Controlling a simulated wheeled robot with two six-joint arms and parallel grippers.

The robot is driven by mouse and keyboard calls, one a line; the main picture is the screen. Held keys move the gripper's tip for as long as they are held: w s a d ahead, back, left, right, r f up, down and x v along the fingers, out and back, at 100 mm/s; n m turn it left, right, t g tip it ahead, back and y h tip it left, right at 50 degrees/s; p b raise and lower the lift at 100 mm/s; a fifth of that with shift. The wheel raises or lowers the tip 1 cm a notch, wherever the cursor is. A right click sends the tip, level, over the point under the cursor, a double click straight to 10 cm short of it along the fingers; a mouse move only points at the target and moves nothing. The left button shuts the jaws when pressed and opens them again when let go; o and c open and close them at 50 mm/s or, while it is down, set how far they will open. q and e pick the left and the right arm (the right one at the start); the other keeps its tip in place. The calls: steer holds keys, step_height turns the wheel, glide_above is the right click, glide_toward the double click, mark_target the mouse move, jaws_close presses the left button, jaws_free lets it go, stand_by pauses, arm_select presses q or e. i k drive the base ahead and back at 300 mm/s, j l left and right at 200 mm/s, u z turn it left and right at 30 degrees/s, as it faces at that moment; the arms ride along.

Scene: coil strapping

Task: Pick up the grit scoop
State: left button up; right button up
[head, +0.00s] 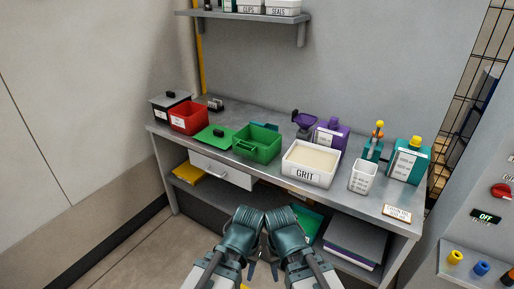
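The white bin labelled GRIT (312,178) stands near the front edge of the grey bench and holds pale grit. I cannot clearly make out a scoop in it. A small dark purple scoop-like or funnel-like item (305,121) stands behind the bin, left of a purple container; I cannot tell whether it is the grit scoop. My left gripper (251,269) and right gripper (275,270) are close together in front of the bench, low in the picture and apart from everything on it. Their fingers are small and partly hidden, so their opening is unclear.
Left of the grit bin are a green bin (257,152), a green lid (214,136) and a red bin (188,123). A white cup (362,180) and a teal container (408,165) stand on the right. A wall shelf (245,14) hangs above. Floor is clear at left.

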mark_target(275, 127)
steer(key=i+j+u, duration=0.1)
steer(key=i+u, duration=0.4)
steer(key=i, duration=0.75)
